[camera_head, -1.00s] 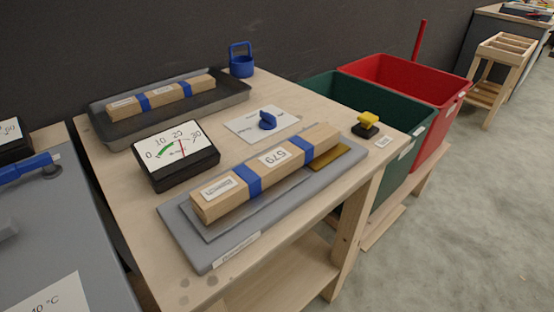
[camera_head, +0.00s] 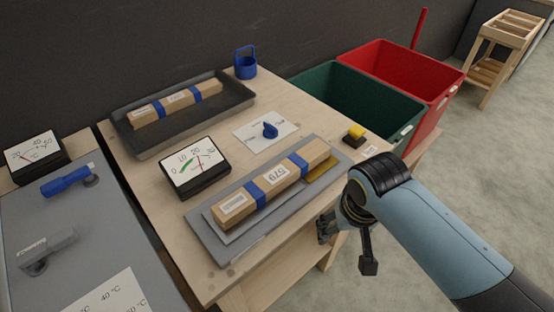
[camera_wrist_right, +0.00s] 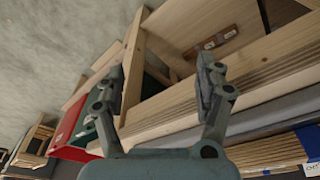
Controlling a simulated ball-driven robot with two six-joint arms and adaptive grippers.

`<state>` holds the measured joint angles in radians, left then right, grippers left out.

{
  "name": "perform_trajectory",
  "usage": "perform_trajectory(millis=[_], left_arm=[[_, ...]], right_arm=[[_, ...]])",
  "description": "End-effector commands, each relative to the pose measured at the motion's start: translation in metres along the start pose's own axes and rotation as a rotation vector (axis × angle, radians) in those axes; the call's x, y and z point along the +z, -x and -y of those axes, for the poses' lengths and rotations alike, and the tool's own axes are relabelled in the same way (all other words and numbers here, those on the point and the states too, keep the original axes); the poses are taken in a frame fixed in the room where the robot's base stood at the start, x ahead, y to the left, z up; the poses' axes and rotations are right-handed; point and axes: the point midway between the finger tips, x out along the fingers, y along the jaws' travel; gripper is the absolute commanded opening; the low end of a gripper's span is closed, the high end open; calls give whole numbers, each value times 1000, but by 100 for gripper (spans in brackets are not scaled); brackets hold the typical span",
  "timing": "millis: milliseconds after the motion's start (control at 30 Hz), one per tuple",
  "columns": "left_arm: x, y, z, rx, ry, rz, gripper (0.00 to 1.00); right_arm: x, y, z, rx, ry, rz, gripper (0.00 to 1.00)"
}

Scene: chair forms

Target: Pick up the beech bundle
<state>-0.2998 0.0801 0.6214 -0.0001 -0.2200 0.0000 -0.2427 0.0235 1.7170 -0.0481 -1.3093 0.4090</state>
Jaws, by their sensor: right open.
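A pale wooden bundle with two blue bands and a label reading 579 (camera_head: 272,190) lies on a grey plate (camera_head: 240,246) at the front of the wooden table. A similar banded bundle (camera_head: 178,101) lies in a dark tray (camera_head: 133,143) at the back. I cannot tell by marking which is beech. My right gripper (camera_head: 347,245) is open and empty, beside the table's right edge, apart from the bundles. In the right wrist view the open fingers (camera_wrist_right: 158,78) face the table's edge and frame; part of a blue-banded bundle (camera_wrist_right: 312,142) shows at the right border.
A dial meter (camera_head: 195,167), a blue knob on a white card (camera_head: 270,130), a yellow-and-black button (camera_head: 354,133) and a blue holder (camera_head: 245,64) stand on the table. Green (camera_head: 352,101) and red (camera_head: 437,79) bins stand right. A grey bench (camera_head: 80,235) adjoins left.

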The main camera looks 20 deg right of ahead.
Motion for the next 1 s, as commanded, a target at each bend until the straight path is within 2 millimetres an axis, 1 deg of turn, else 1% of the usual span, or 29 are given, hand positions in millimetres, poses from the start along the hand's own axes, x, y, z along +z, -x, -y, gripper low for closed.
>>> perform_trajectory(millis=[33, 100, 133, 267, 367, 467, 600, 667, 700, 767, 1000], left_arm=[[-1, 11, 1, 0, 0, 0, 67], [-2, 21, 2, 0, 0, 0, 67], [-3, 24, 2, 0, 0, -1, 67], [-2, 29, 2, 0, 0, 1, 67], [-2, 34, 3, 0, 0, 2, 67], [-3, 40, 3, 0, 0, 1, 67], [-4, 48, 4, 0, 0, 1, 67], [-5, 50, 4, 0, 0, 1, 67], [-5, 50, 4, 0, 0, 1, 67], [-5, 51, 4, 0, 0, 1, 67], [-5, 51, 4, 0, 0, 0, 67]], right_arm=[[-9, 26, 4, -4, -20, -7, 71], [-22, 54, 11, -6, -74, -6, 71], [-30, 63, 16, -6, -116, -1, 71], [-54, 75, 42, 2, -309, 44, 71], [-74, 89, 63, 12, -454, 75, 71], [-93, 107, 85, 25, -595, 105, 71], [-117, 136, 115, 54, -781, 145, 71], [-123, 145, 124, 65, -839, 157, 71], [-126, 148, 127, 73, -866, 162, 71], [-126, 146, 130, 81, -888, 166, 71], [-120, 108, 130, 83, -895, 168, 71]])
